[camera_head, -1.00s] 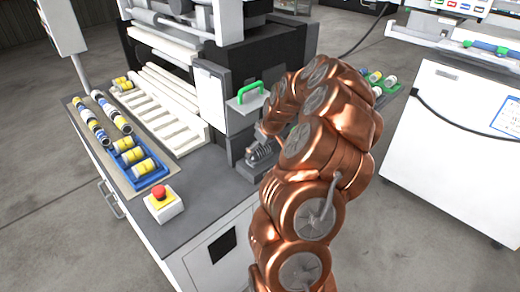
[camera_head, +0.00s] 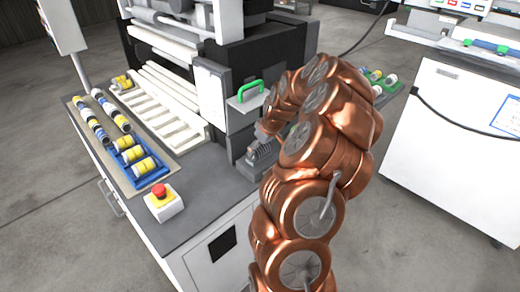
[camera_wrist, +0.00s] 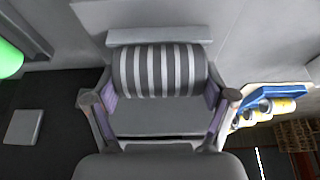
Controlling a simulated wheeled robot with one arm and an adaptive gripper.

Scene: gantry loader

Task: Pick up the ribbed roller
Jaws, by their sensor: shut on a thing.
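The ribbed roller (camera_wrist: 160,71) is a short cylinder with dark and light grey stripes. It lies across the wrist view between the two fingers of my gripper (camera_wrist: 161,92), which is shut on it at its two ends. In the head view the ribbed roller (camera_head: 263,149) is small and partly hidden by my copper arm, close to a grey block (camera_head: 252,168) on the dark bench top. A grey bar (camera_wrist: 160,35) shows just behind the roller in the wrist view. I cannot tell whether the roller still touches its support.
A green handle (camera_head: 250,89) on a grey panel stands close behind my gripper. A blue tray (camera_head: 134,178) with yellow rollers lies at the bench's left, near a red stop button (camera_head: 159,191). The bench top between the button and the block is clear.

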